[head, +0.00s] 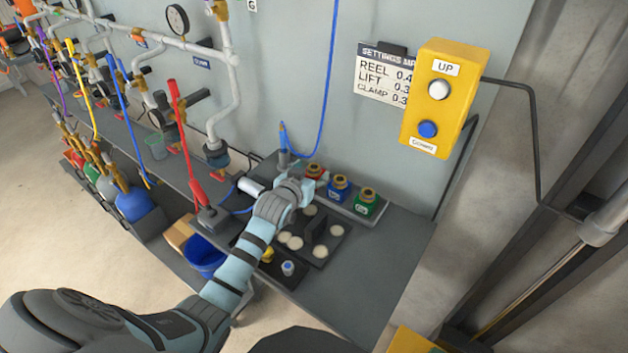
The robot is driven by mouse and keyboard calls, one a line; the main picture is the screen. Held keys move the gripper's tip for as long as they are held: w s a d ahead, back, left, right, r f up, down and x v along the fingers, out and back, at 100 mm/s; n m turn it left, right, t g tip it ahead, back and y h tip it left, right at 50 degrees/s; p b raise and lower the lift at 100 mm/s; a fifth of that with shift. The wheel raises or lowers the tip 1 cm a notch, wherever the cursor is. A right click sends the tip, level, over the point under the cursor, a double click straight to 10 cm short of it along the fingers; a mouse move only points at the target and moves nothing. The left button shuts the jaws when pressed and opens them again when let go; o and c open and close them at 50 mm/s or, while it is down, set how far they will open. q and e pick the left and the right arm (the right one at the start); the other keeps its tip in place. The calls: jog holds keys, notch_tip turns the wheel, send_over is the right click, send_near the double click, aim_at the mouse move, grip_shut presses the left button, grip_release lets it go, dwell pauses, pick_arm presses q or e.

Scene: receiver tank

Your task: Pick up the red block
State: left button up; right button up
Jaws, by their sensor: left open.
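The red block (315,172) with a brass top stands at the left end of a row at the back of the bench, against the wall. My left gripper (307,184) is just in front of it, at the end of the pale blue arm. The gripper is open and seen from behind, so its fingers are mostly hidden. It covers the lower part of the red block, and I cannot tell whether they touch. My right gripper is not in view.
A blue block (339,189) and a green block (367,203) stand close to the right. A dark plate with pale discs (320,251) lies in front. A blue bucket (203,256) stands left. A yellow button box (443,103) juts from the wall. The bench's right end (385,262) is clear.

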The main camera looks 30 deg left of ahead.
pick_arm(q)
jog(key=shift+w+f, duration=0.1)
jog(key=shift+w, duration=0.15)
jog(key=shift+s, duration=0.1)
jog(key=c, duration=1.2)
jog(key=shift+c, duration=0.2)
